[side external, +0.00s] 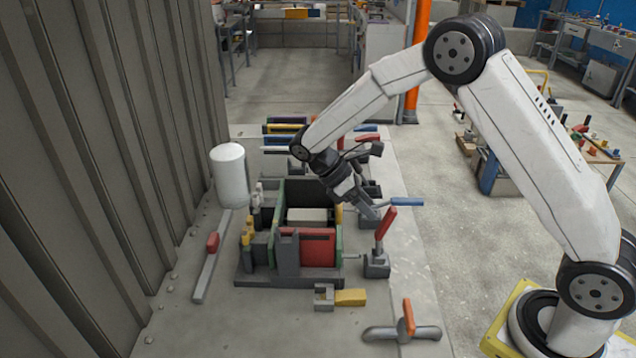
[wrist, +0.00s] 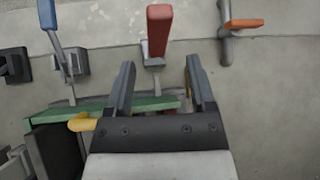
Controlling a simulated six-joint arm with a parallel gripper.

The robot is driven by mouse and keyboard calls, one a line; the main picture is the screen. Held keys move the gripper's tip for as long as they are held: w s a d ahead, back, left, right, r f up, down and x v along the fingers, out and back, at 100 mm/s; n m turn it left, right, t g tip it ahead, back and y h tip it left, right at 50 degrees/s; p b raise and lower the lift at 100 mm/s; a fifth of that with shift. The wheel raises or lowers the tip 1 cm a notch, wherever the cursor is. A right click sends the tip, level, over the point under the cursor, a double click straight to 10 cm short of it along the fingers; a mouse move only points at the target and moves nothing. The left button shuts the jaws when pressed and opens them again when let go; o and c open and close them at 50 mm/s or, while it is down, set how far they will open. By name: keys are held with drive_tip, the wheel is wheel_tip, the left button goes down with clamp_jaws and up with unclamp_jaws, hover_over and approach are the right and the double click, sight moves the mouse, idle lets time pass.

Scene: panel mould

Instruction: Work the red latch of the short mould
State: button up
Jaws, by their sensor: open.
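The red latch (side external: 386,222) stands at the right side of the near mould, on a dark grey base, its handle raised and tilted. In the wrist view the red latch (wrist: 158,32) lies ahead of the fingertips, lined up with the gap between them. The near mould has a green side plate (side external: 339,245) and a red front panel (side external: 306,247); I cannot tell if it is the short one. My gripper (side external: 371,211) is open and empty, tilted down beside the latch; it also shows in the wrist view (wrist: 160,63). No contact with the handle is visible.
A blue-handled latch (side external: 407,201) stands just behind the red one. An orange-handled tool (side external: 408,318) lies at the front right. A yellow block (side external: 350,297) lies before the mould. A white cylinder (side external: 229,175) stands left. Bare bench lies right of the latch.

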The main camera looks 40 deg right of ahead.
sight(387, 213)
drive_tip(key=t+y, duration=0.1)
drive_tip(key=s+d+r+t+y, duration=0.1)
drive_tip(key=s+t+y, duration=0.1)
drive_tip(key=shift+s+d+r, duration=0.1)
drive_tip(key=shift+d+r, duration=0.15)
drive_tip(key=shift+r, duration=0.15)
drive_tip(key=shift+s+d+r+m+t+y, duration=0.15)
drive_tip(key=shift+s+d+r+t+y, duration=0.15)
drive_tip(key=shift+t, duration=0.4)
drive_tip(key=shift+s+d+r+m+t+y, duration=0.15)
drive_tip(key=shift+s+r+t+y, duration=0.2)
drive_tip(key=shift+t, duration=0.35)
drive_tip(key=shift+s+d+r+m+t+y, duration=0.15)
drive_tip(key=shift+d+r+t+y, duration=0.2)
drive_tip(key=shift+t, duration=0.35)
drive_tip(key=shift+a+f, duration=0.1)
drive_tip(key=shift+a, duration=0.05)
drive_tip(key=shift+f, duration=3.8)
clamp_jaws()
